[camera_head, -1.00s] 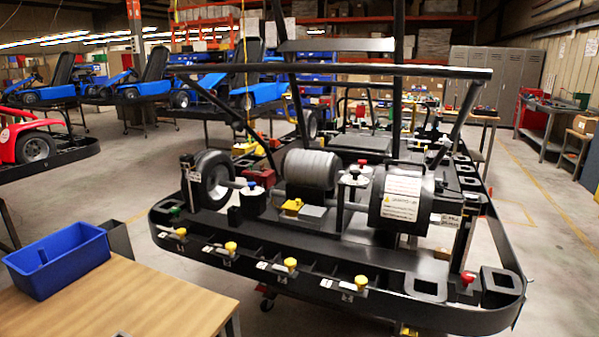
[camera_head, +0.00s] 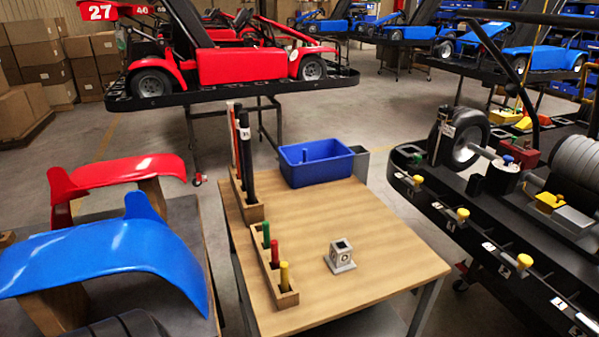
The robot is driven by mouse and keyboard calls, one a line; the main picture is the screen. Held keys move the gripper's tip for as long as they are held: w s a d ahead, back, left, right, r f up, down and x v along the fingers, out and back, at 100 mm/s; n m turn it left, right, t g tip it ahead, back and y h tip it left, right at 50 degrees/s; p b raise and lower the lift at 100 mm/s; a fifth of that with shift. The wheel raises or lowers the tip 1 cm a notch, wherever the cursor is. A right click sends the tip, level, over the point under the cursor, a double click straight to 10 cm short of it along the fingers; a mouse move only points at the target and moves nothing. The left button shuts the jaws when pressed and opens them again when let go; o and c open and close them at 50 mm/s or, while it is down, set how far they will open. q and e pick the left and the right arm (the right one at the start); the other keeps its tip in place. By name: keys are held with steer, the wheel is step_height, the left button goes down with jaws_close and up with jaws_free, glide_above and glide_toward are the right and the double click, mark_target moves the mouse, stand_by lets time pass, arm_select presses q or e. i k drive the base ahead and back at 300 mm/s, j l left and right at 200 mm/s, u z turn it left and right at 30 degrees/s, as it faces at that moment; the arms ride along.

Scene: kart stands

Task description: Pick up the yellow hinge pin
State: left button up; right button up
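The yellow hinge pin (camera_head: 285,275) stands upright in the front slot of a small wooden rack (camera_head: 264,270) on the wooden table. A red pin (camera_head: 274,252) and a green pin (camera_head: 266,235) stand behind it in the same rack. Yellow-topped pegs (camera_head: 463,215) also sit along the black kart stand's edge at right. Neither of my grippers is in view.
The table (camera_head: 370,239) also bears a small grey block (camera_head: 340,257), a blue bin (camera_head: 316,163) and a taller rack with dark rods (camera_head: 245,160). Red and blue fenders (camera_head: 130,258) lie to the left. The table's right half is mostly clear.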

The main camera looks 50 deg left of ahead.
mark_target(283, 265)
steer(key=u, duration=0.4)
steer(key=i+u, duration=0.1)
steer(key=u, duration=0.3)
steer(key=l+u, duration=0.1)
steer(key=u, duration=0.3)
steer(key=i+u, duration=0.1)
steer(key=u, duration=0.3)
